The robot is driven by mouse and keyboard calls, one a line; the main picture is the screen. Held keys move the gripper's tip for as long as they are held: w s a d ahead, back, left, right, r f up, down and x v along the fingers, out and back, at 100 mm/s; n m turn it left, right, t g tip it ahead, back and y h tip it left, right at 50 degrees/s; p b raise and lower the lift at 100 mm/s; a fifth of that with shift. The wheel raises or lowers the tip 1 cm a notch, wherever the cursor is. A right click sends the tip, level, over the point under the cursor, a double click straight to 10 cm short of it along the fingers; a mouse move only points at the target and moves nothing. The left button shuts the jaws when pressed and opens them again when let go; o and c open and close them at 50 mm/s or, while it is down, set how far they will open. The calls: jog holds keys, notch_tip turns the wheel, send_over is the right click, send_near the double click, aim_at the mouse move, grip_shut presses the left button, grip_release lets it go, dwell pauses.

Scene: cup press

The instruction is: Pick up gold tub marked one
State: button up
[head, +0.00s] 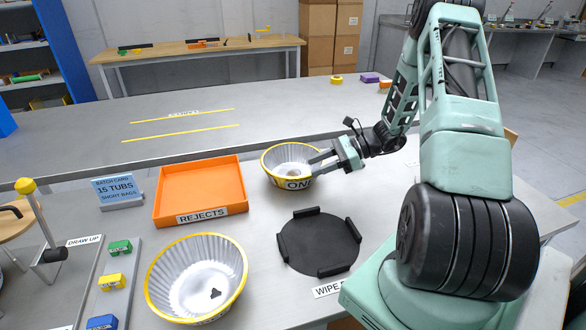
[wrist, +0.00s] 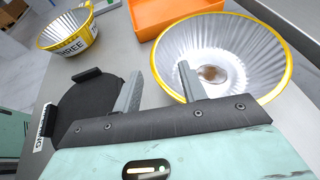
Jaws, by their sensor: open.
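The gold-rimmed tub marked ONE (head: 291,183) stands upright on the grey table, with ribbed silvery inner walls. My gripper (head: 318,161) is open at its right rim. In the wrist view the same tub (wrist: 240,45) fills the upper right, with a brownish round patch on its floor. There my gripper (wrist: 159,71) has one finger over the tub's inside and the other outside, with the rim between them. I cannot tell whether either finger touches the wall. The label is out of sight in the wrist view.
A second gold-rimmed tub (head: 172,272) stands front left, holding a small black piece; it reads THREE in the wrist view (wrist: 75,42). An orange REJECTS tray (head: 200,190) is left of tub ONE. A black round plate with raised blocks (head: 318,243) lies in front.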

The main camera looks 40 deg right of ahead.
aim_at(304, 175)
jog(key=x, duration=0.5)
jog(key=shift+s+a+f+p, duration=0.2)
jog(key=shift+s+p, duration=0.05)
jog(key=shift+p, duration=0.1)
jog(key=shift+c, duration=0.3)
grip_shut()
